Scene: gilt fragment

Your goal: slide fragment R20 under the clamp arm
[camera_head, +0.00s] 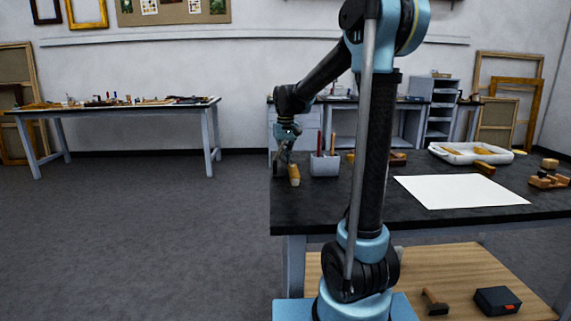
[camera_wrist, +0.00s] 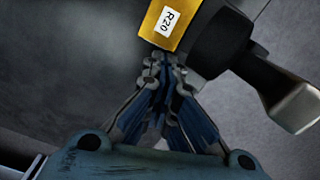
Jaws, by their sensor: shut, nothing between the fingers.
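Fragment R20 (camera_wrist: 172,22) is a gold-yellow piece with a white "R20" label, at the top of the wrist view and partly cut off by its edge. My gripper (camera_wrist: 160,75) is shut and empty, with its fingertips close to the fragment's lower end; I cannot tell whether they touch. A black body with a grey metal end (camera_wrist: 293,107) lies beside the fragment on the right; it may be the clamp, but this is unclear. In the head view, my gripper (camera_head: 283,158) is low at the dark bench's left end, beside a small tan-gold piece (camera_head: 294,174).
A grey holder (camera_head: 324,165) with red sticks stands right of my gripper on the dark bench (camera_head: 320,205). A white sheet (camera_head: 460,191), a white tray (camera_head: 450,156) and wooden blocks (camera_head: 547,180) lie farther right. Floor left of the bench is clear.

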